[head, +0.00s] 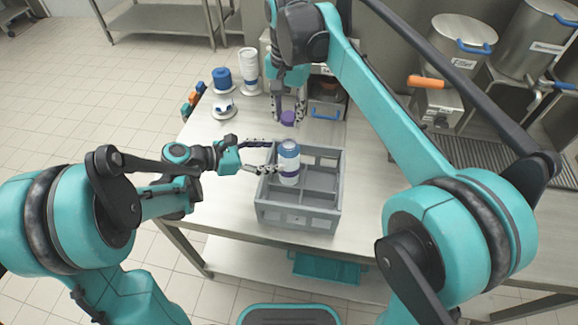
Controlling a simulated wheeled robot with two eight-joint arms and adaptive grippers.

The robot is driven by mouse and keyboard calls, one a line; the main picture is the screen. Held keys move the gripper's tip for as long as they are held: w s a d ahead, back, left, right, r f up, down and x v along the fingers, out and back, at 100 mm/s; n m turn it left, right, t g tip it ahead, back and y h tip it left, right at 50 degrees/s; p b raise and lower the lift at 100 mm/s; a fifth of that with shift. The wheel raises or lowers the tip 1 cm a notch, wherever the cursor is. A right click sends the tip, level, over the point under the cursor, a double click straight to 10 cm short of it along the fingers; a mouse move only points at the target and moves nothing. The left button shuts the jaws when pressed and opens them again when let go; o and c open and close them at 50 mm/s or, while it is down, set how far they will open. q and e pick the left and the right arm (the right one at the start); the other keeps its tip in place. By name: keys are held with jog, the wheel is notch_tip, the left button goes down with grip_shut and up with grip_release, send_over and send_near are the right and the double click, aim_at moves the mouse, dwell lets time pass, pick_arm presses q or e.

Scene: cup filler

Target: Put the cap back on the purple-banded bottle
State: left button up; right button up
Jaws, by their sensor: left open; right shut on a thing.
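A white bottle (289,161) with a dark bluish band stands upright in the back-left part of a grey divided crate (297,218). Its lower part is hidden by the crate. My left gripper (274,156) is open at the bottle's left side, its fingers pointing right toward it; I cannot tell whether they touch it. My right gripper (288,109) points down beyond the crate, shut on a purple cap (288,118). The cap is held behind the bottle, apart from it.
A blue-topped item (222,79), a small white and blue item (224,108) and a white stack (248,70) stand at the table's back left. A machine with a blue handle (326,108) is behind the crate. Large pots (462,42) stand at the back right. The tabletop left of the crate's front is clear.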

pick_arm(q)
jog(key=x, duration=0.5)
jog(key=shift+a, duration=0.1)
jog(key=c, duration=1.5)
jog(key=shift+o, duration=0.2)
pick_arm(e)
send_over(288, 141)
jog(key=shift+f, duration=2.45)
jog(key=shift+f, duration=0.1)
jog(key=shift+f, duration=0.8)
jog(key=shift+f, duration=0.55)
